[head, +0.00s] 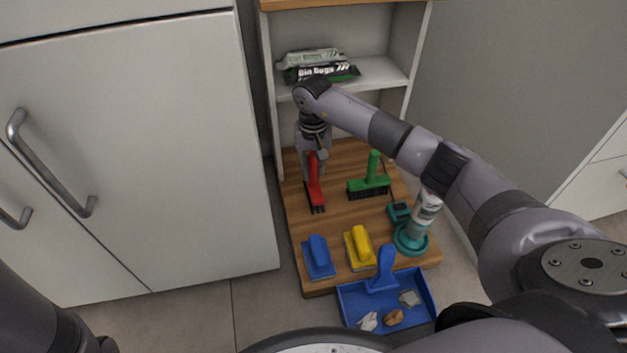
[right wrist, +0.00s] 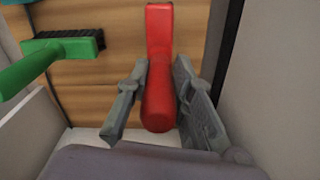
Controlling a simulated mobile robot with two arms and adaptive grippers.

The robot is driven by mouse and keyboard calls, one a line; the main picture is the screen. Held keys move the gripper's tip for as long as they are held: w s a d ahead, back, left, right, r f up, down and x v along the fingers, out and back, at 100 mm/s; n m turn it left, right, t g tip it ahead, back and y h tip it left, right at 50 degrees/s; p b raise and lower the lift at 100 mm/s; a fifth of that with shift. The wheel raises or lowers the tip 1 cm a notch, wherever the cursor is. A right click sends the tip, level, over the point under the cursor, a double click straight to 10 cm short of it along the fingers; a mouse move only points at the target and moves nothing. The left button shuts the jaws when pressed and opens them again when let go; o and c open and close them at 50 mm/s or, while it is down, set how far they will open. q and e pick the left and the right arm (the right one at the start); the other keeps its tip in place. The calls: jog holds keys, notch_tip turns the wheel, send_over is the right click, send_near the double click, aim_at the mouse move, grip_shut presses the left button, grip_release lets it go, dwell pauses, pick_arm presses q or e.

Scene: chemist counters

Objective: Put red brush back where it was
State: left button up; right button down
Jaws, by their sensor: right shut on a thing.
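The red brush (head: 316,188) is at the left rear of the wooden shelf board (head: 345,215), bristles toward the front and handle toward the back. My right gripper (head: 312,165) reaches down under the upper shelf and is shut on the brush's handle. In the right wrist view the red handle (right wrist: 158,95) lies between the two grey fingers of my right gripper (right wrist: 158,108). I cannot tell whether the brush touches the board. My left gripper is out of view; only part of my left arm shows at the lower left.
A green brush (head: 370,183) stands right of the red one. A blue dustpan (head: 350,306) with debris is at the front. Bin bags (head: 318,72) lie on the upper shelf.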

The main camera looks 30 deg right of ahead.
aim_at(314, 185)
notch_tip(314, 185, down, 3)
jog(key=shift+b, duration=0.75)
jog(key=shift+r, duration=0.1)
jog(key=c, duration=1.9)
grip_release()
jog(key=shift+f, duration=0.2)
jog(key=o, duration=0.5)
jog(key=shift+r, duration=0.1)
